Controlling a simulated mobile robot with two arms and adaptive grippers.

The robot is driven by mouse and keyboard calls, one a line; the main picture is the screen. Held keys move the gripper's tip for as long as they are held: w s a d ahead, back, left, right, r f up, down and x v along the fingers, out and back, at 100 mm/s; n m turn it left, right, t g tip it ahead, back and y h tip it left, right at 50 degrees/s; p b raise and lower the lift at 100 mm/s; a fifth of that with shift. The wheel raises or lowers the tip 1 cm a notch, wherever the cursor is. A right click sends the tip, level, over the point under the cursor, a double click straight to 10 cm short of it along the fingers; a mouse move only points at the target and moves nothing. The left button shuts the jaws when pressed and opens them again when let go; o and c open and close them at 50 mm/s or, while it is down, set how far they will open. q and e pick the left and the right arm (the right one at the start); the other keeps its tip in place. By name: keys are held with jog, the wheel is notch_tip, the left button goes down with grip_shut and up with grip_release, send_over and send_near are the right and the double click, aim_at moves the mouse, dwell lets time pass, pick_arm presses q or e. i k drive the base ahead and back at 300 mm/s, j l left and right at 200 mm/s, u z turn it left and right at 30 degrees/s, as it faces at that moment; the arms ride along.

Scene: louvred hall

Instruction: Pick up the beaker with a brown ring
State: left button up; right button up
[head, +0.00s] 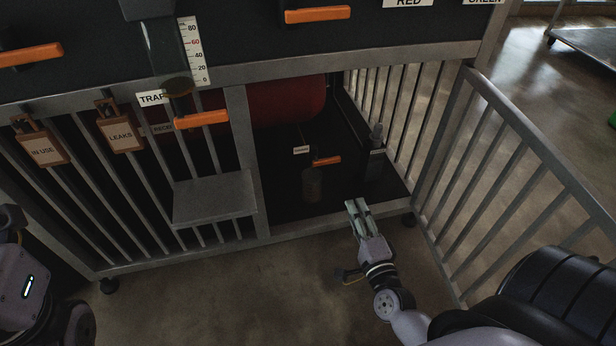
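No brown ring can be made out on any vessel. A dim, upright, beaker-like vessel (312,186) stands on the dark cabinet floor, below an orange lever. A dark bottle-like thing (376,150) stands to its right by the barred side. My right gripper (358,204) is outside the cabinet opening, in front of and to the right of the vessel, apart from it. Its pale green fingers lie close side by side with nothing visible between them; their opening is unclear from this angle. Of my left arm only a link shows at the lower left; its gripper is out of view.
The barred gate (530,150) stands open on the right. A grey shelf (214,197) juts from the closed bars on the left. A front sill (300,229) edges the opening. A red tank (285,103) fills the upper back. The floor in front is mostly clear.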

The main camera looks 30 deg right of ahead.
aim_at(312, 179)
jog(key=i+j+z, duration=0.3)
jog(key=j, duration=0.25)
jog(key=i+j+z, duration=0.15)
jog(key=j, duration=0.15)
jog(key=i+j+z, duration=0.15)
jog(key=j, duration=0.15)
